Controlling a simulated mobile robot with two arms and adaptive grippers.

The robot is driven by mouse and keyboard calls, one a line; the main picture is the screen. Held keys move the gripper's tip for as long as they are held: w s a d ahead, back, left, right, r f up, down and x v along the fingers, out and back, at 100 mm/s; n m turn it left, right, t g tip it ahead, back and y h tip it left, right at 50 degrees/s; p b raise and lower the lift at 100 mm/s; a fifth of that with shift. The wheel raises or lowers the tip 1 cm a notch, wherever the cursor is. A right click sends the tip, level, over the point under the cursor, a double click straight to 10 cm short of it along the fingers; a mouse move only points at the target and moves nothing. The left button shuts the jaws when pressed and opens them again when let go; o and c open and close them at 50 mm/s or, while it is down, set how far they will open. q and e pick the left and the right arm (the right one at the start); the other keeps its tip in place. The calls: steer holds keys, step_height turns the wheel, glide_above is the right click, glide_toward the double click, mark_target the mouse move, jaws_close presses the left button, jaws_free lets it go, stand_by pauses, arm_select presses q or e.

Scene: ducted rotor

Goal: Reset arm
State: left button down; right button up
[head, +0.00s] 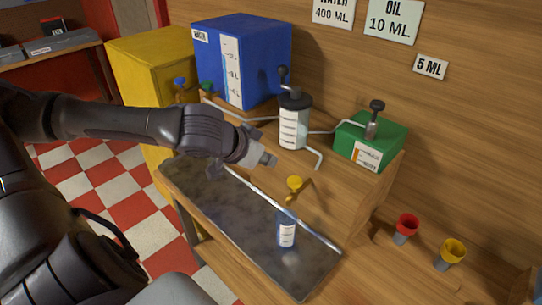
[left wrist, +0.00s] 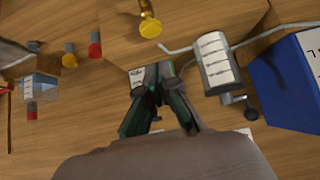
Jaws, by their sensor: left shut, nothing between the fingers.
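My left arm comes in from the left in the head view. Its gripper (head: 268,160) is in the air above the back of the metal tray (head: 195,180), in front of the wooden ledge. The left wrist view shows its dark fingers (left wrist: 155,78) close together with nothing between them. They point toward the wooden wall and cover part of the green box, which shows whole in the head view (head: 372,140). My right gripper is in neither view.
A blue tank (head: 245,60), a clear pump cylinder (head: 294,120) with bent pipes and a yellow tap (head: 295,183) stand near the gripper. Red (head: 406,227) and yellow (head: 451,251) funnels sit at right.

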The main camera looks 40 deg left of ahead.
arm_select(q)
steer(key=s+d+f+m+g+h, duration=0.1)
steer(key=s+d+f, duration=0.2)
steer(key=d+f, duration=0.35)
steer(key=s+d+f+m, duration=0.2)
steer(key=s+d+f, duration=0.15)
steer(key=f, duration=0.55)
steer(key=s+d+f+n+g+y, duration=0.15)
steer(key=s+d+f+g, duration=0.25)
steer(key=s+f, duration=0.65)
steer(key=s+f+g+b, duration=0.1)
steer(key=s+f+b, duration=0.1)
steer(key=f, duration=1.2)
steer(key=s+f+g+b, duration=0.1)
steer(key=s+f, duration=0.1)
steer(key=f, duration=1.2)
steer(key=s+a+f+g+b, duration=0.1)
steer(key=s+a+f+b, duration=0.1)
steer(key=s+f, duration=1.4)
step_height(320, 180, down, 2)
steer(key=shift+a+f+b, duration=0.2)
steer(key=shift+a+b, duration=0.1)
steer(key=shift+a, duration=0.1)
